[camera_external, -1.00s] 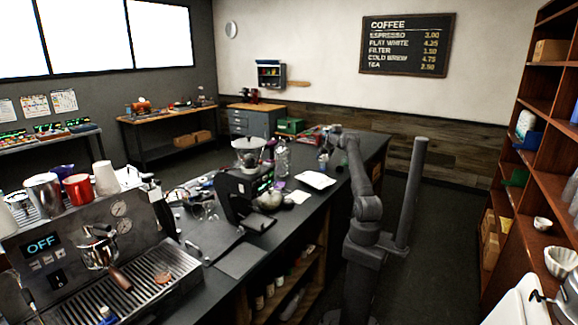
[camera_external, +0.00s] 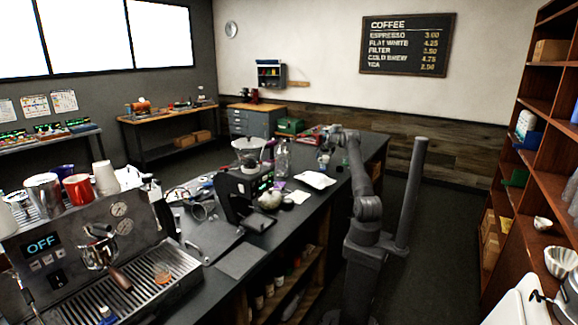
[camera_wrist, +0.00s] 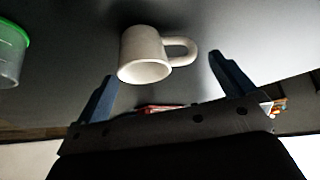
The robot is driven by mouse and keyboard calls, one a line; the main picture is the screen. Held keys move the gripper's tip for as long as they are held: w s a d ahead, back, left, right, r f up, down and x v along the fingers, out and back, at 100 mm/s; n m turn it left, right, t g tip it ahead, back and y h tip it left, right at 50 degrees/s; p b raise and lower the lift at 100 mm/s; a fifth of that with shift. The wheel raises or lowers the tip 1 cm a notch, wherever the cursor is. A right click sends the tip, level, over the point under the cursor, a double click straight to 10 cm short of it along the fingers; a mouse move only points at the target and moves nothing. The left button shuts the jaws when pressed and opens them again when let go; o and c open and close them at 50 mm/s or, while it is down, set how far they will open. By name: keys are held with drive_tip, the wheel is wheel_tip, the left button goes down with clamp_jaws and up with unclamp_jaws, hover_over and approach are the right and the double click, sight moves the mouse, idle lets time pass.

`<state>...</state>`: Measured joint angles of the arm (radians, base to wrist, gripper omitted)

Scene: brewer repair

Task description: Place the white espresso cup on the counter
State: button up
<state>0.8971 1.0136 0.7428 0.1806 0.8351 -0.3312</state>
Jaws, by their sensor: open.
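The white cup (camera_wrist: 143,55) with a loop handle shows in the wrist view against the dark counter surface (camera_wrist: 235,25). Its open mouth faces the bottom of the picture and its handle points right. My gripper (camera_wrist: 162,68) is open, with one blue finger on each side of the cup and handle. Gaps show between the fingers and the cup, and I see no contact. In the external view my gripper (camera_external: 325,151) is low over the far end of the counter (camera_external: 372,152). The cup is too small there to make out clearly.
A clear container with a green rim (camera_wrist: 10,50) stands left of the cup in the wrist view. A white tray (camera_external: 315,179), a clear bottle (camera_external: 282,160) and a black grinder (camera_external: 240,190) stand nearer along the counter. The espresso machine (camera_external: 90,245) is at front left.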

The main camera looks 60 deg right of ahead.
drive_tip(key=v, duration=0.9)
drive_tip(key=shift+s+r, duration=0.2)
drive_tip(key=shift+r, duration=0.1)
drive_tip(key=shift+a, duration=0.1)
drive_tip(key=x, duration=1.2)
drive_tip(key=shift+r, duration=1.2)
drive_tip(key=shift+f, duration=0.1)
